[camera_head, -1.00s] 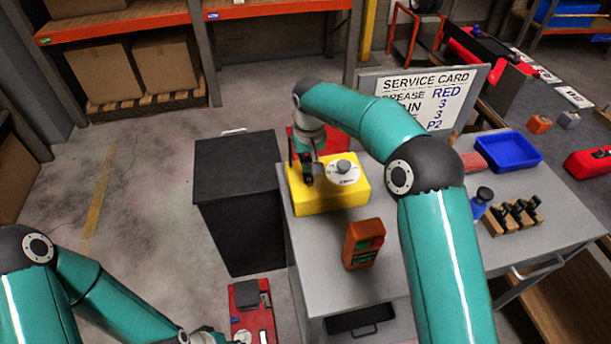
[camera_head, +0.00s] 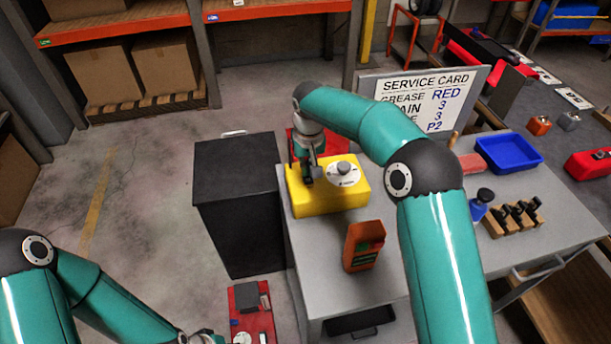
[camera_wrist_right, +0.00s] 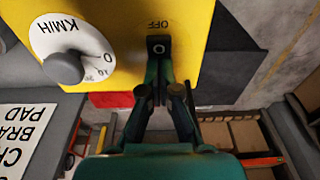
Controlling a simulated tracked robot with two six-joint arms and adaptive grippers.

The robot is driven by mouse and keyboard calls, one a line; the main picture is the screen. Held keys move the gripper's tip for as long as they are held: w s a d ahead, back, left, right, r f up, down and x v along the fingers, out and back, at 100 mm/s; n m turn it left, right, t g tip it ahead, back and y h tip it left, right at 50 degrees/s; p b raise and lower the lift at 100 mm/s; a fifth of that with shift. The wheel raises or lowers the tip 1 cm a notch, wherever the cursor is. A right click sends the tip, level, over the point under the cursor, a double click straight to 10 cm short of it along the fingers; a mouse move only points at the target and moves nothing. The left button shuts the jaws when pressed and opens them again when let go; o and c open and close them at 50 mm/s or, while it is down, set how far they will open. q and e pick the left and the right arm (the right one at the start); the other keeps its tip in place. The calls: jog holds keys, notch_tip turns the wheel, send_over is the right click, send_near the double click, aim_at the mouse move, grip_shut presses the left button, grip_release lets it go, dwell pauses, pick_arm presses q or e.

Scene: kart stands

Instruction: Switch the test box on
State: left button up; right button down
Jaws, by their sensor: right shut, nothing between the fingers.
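The yellow test box (camera_head: 330,203) stands on the grey cart top. It has a round white dial with a grey knob (camera_head: 343,167). In the right wrist view the box (camera_wrist_right: 205,15) shows a KM/H dial (camera_wrist_right: 75,48) and a small black switch (camera_wrist_right: 160,42) beside the word OFF. My right gripper (camera_head: 306,178) is over the left part of the box. In the wrist view its fingertips (camera_wrist_right: 160,68) are together, right at the switch; whether they touch it I cannot tell. My left gripper (camera_head: 205,338) is only partly in view at the bottom edge.
An orange handheld device (camera_head: 363,246) stands on the cart in front of the box. A service card sign (camera_head: 425,95) stands behind. A blue tray (camera_head: 508,153), a blue bottle (camera_head: 480,204) and a wooden rack (camera_head: 513,216) are to the right. A black cabinet (camera_head: 238,200) is at the left.

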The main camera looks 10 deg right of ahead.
jog(key=shift+r+p, duration=2.55)
jog(key=shift+r, duration=0.85)
jog(key=shift+f, duration=0.1)
